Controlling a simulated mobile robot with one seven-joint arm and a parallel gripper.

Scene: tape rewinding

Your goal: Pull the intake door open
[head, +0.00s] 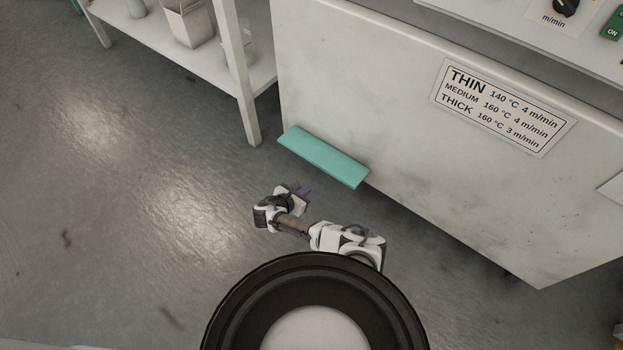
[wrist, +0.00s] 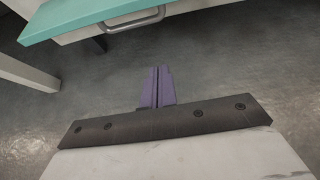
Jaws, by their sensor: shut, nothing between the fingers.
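A white cabinet front (head: 370,110) carries a teal ledge (head: 323,157) low on its left part. In the wrist view, the teal ledge (wrist: 95,14) crosses the upper left, with a pale panel (wrist: 190,7) along its lower edge. A grey metal bar handle (wrist: 132,22) sits on that panel. I take this handled piece to be the intake door; whether it is ajar cannot be told. My gripper (head: 304,191) is just below the ledge in the head view, apart from it. Its purple fingers (wrist: 158,88) are together and empty, well short of the handle.
A white shelf unit (head: 244,85) with containers (head: 187,22) stands to the left of the cabinet; its leg is near the ledge. A temperature label (head: 503,107) and a control panel (head: 567,20) are on the right. The grey floor (head: 130,200) at left is clear.

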